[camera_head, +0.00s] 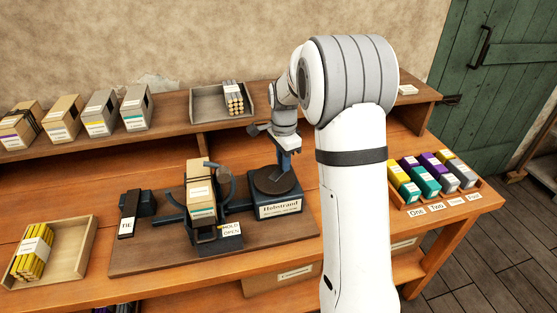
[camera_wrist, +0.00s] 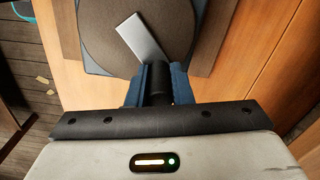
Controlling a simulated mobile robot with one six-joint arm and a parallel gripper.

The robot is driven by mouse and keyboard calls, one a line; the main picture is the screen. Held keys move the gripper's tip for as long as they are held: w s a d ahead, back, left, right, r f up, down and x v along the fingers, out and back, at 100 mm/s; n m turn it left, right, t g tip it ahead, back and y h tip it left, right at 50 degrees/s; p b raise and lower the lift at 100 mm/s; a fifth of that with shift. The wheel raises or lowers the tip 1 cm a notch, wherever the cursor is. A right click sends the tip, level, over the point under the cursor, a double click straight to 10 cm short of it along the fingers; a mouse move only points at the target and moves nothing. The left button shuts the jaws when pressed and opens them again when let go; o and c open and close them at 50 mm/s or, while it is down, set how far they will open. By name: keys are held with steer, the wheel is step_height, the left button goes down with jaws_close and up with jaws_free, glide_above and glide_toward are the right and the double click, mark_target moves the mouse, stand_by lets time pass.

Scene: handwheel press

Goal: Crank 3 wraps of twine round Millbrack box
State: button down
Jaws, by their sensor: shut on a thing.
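A tan box (camera_head: 201,186) with a white label stands upright in the dark holder of the wrapping machine; its label is too small to read, so I cannot tell if it is the Millbrack box. To its right is the dark round handwheel (camera_head: 272,180) on a base labelled Holnstrand or similar. The wheel also shows in the wrist view (camera_wrist: 120,42), with a flat metal crank arm (camera_wrist: 141,38). My gripper (camera_head: 287,156) is over the wheel. Its blue fingers (camera_wrist: 160,84) are shut on the dark crank knob.
A TIE block (camera_head: 127,214) and a sign reading HOLD OPEN (camera_head: 231,229) are on the machine board. Several boxes (camera_head: 101,112) and a tray of rods (camera_head: 208,104) stand on the back shelf. A yellow-stick tray (camera_head: 75,248) is at left; coloured packs (camera_head: 428,172) are at right.

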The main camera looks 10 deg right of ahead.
mark_target(286, 186)
steer(key=m, duration=0.2)
steer(key=s+m, duration=0.1)
steer(key=s+d+m, duration=0.1)
steer(key=m, duration=0.1)
steer(key=shift+m+b, duration=0.3)
steer(key=shift+b, duration=0.05)
steer(key=s+m, duration=0.1)
steer(key=m, duration=0.3)
steer(key=shift+s+b, duration=0.3)
steer(key=shift+s, duration=0.1)
steer(key=m, duration=0.1)
steer(key=s+m, duration=0.1)
steer(key=m, duration=0.3)
steer(key=shift+s+a, duration=0.3)
steer(key=shift+s, duration=0.05)
steer(key=shift+s+a+m+b, duration=0.1)
steer(key=shift+s+a+m, duration=0.15)
steer(key=shift+m, duration=0.6)
steer(key=shift+s+a+m+b, duration=0.15)
steer(key=shift+s+a+m, duration=0.05)
steer(key=shift+m, duration=0.6)
steer(key=shift+s+a+m+b, duration=0.1)
steer(key=shift+s+a+m, duration=0.15)
steer(key=shift+m, duration=0.6)
steer(key=c, duration=1.3)
jaws_free()
step_height(286, 186, up, 8)
